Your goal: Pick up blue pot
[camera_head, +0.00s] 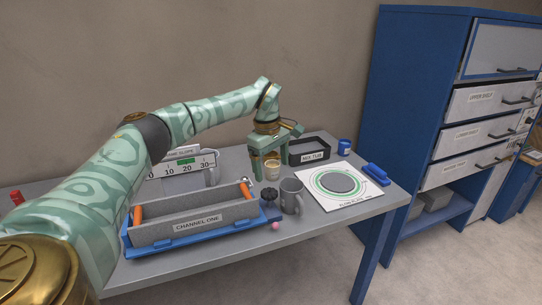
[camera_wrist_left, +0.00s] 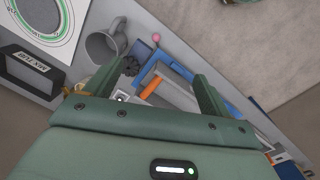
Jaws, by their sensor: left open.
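A small blue pot (camera_head: 344,146) stands upright at the back right of the table, just right of the black "MIX TUB" tray. My left gripper (camera_head: 272,160) is open above the back middle of the table, left of the blue pot and apart from it. A cream-coloured cup (camera_head: 272,171) shows below and between its fingers; I cannot tell whether they touch it. In the left wrist view the blue pot does not show. My right gripper is not in view.
A black tray (camera_head: 309,151) lies between gripper and pot. A white board with a round plate (camera_head: 341,183), a blue object (camera_head: 376,174), a grey mug (camera_head: 291,196) and a grey trough (camera_head: 194,222) share the table (camera_head: 232,264). A blue cabinet (camera_head: 416,90) stands to the right.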

